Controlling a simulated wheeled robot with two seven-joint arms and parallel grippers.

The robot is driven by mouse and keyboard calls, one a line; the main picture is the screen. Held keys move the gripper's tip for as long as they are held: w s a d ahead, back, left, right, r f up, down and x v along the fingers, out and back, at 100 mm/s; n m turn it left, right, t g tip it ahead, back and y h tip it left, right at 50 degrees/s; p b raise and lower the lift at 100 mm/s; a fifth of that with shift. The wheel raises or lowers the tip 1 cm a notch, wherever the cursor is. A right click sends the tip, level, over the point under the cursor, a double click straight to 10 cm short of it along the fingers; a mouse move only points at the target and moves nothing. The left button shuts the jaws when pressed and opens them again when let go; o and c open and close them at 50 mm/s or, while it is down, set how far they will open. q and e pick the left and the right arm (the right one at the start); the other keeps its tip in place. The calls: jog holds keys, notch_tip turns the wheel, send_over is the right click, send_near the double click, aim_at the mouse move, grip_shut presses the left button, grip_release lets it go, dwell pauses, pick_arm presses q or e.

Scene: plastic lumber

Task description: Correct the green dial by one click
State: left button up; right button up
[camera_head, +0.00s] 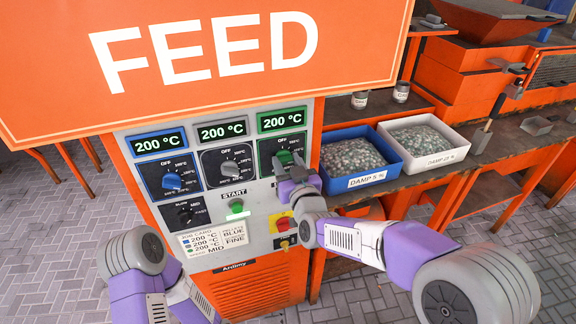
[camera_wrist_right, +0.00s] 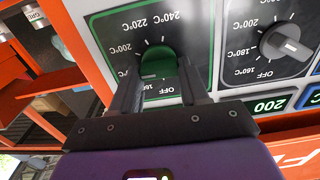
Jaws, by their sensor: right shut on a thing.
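The green dial (camera_head: 284,157) sits at the upper right of the control panel, under a green-framed display (camera_head: 281,120) reading 200 °C. My right gripper (camera_head: 290,168) is at this dial and partly covers it. In the right wrist view, upside down, the green knob (camera_wrist_right: 157,62) is between the two dark fingers (camera_wrist_right: 158,85), which are shut on it. Scale marks from 160 °C to 240 °C show around it; where its pointer stands is hard to tell. Of my left arm only links show at the lower left; its gripper is out of view.
A blue dial (camera_head: 171,181) and a grey dial (camera_head: 229,167) sit left of it, both displays at 200 °C. Below are a green START button (camera_head: 236,206), a job card (camera_head: 213,240) and a red switch (camera_head: 281,224).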

jog(key=shift+n, duration=1)
jog(key=o, duration=1.1)
jog(key=shift+c, duration=0.2)
jog(key=shift+s, duration=0.15)
jog(key=v, duration=0.7)
jog(key=shift+s, duration=0.15)
